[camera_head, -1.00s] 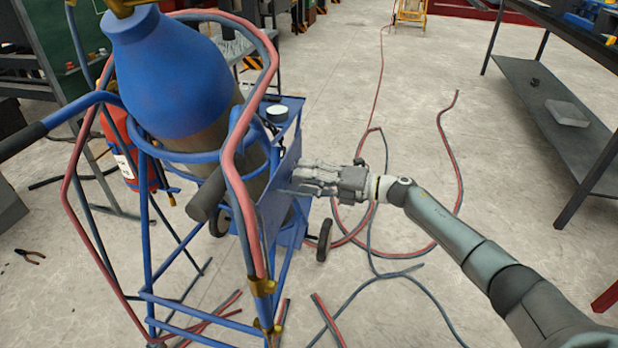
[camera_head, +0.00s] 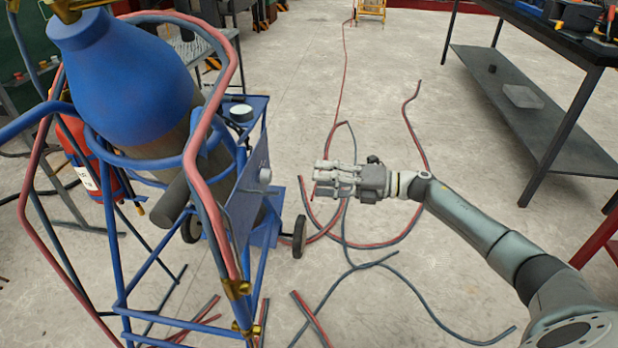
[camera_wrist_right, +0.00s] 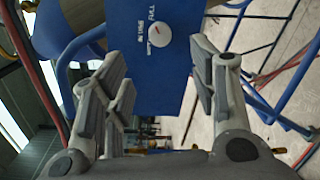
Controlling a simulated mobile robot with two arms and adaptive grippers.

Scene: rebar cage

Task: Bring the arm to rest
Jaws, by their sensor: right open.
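My right gripper (camera_head: 322,180) is open and empty in the head view, held in the air to the right of the blue gas cylinder cart (camera_head: 118,270). In the right wrist view its two fingers (camera_wrist_right: 160,85) stand apart. Between and beyond them is the cart's blue panel (camera_wrist_right: 150,70) with a round grey knob (camera_wrist_right: 159,34) marked "FULL". My left gripper is not in view.
A large blue cylinder (camera_head: 135,80) leans in the cart, with a red cylinder (camera_head: 88,165) behind. Red and grey hoses (camera_head: 425,150) lie on the floor. A dark workbench (camera_head: 540,130) stands at the right.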

